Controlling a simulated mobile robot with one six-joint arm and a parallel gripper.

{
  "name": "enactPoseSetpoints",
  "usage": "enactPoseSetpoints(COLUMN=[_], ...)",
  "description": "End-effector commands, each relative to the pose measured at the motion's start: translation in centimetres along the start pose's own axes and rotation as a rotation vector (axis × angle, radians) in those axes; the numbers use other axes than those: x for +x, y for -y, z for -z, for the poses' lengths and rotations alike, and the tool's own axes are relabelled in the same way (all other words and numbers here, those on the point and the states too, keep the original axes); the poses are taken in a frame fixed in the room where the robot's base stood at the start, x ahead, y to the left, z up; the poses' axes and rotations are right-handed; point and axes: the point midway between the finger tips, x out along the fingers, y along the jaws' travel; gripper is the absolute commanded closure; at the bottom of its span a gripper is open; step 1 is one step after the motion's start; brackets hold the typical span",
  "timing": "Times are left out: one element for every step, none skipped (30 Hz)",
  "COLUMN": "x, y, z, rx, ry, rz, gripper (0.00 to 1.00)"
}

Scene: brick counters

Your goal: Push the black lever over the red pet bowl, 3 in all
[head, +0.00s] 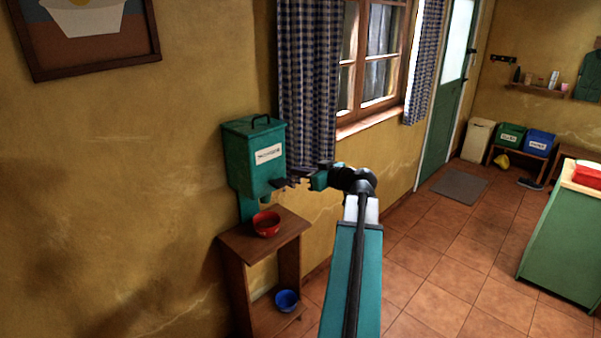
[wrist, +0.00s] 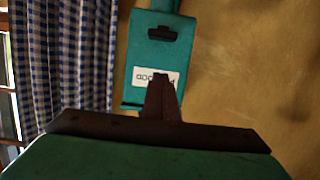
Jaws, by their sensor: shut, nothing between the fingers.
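The green dispenser (head: 250,160) hangs on the wall with a white label on its front. The wrist view shows the dispenser (wrist: 140,55) upside down, with the black lever (wrist: 163,33) near its spout end. In the head view the lever lies close to my fingertips, and dark parts overlap there. The red pet bowl (head: 266,224) sits under the spout on a wooden stand. My gripper (head: 292,181) is shut and empty in front of the dispenser; its fingers (wrist: 160,80) cover part of the label in the wrist view. I cannot tell whether they touch the lever.
The wooden stand (head: 238,245) has a lower shelf with a blue bowl (head: 287,300). A checked curtain (head: 307,80) hangs beside the dispenser, left of the window. A green counter (head: 562,240) stands at the right. The tiled floor between is clear.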

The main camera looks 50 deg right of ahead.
Motion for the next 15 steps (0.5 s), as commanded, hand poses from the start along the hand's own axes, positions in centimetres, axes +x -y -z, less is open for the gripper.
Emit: enactPoseSetpoints(x=[0.8,1.2,1.7,2.2,2.6,3.2,3.6,4.0,4.6,5.1,5.5,6.1,6.5,6.9,7.5], y=[0.0,0.0,-0.1,-0.1,0.0,0.0,-0.1,-0.1,-0.1,-0.1,0.0,-0.1,-0.1,-0.1,-0.1], z=[0.3,0.3,0.3,0.3,0.3,0.3,0.3,0.3,0.3,0.3,0.3,0.3,0.3,0.3,0.3], rx=[0.001,0.001,0.001,0.001,0.001,0.001,0.001,0.000,0.000,0.000,0.001,0.001,0.001,0.001,0.000], ry=[0.001,0.001,0.000,0.001,0.001,0.001,0.001,0.001,0.001,0.001,0.001,0.001,0.001,0.001,0.001], rz=[0.003,0.003,0.002,0.002,0.003,0.003,0.002,0.002,0.003,0.003,0.002,0.002,0.002,0.002,0.002], gripper=[1.00,1.00,1.00,1.00,1.00,1.00,1.00,1.00,1.00,1.00,1.00,1.00,1.00,1.00,1.00])
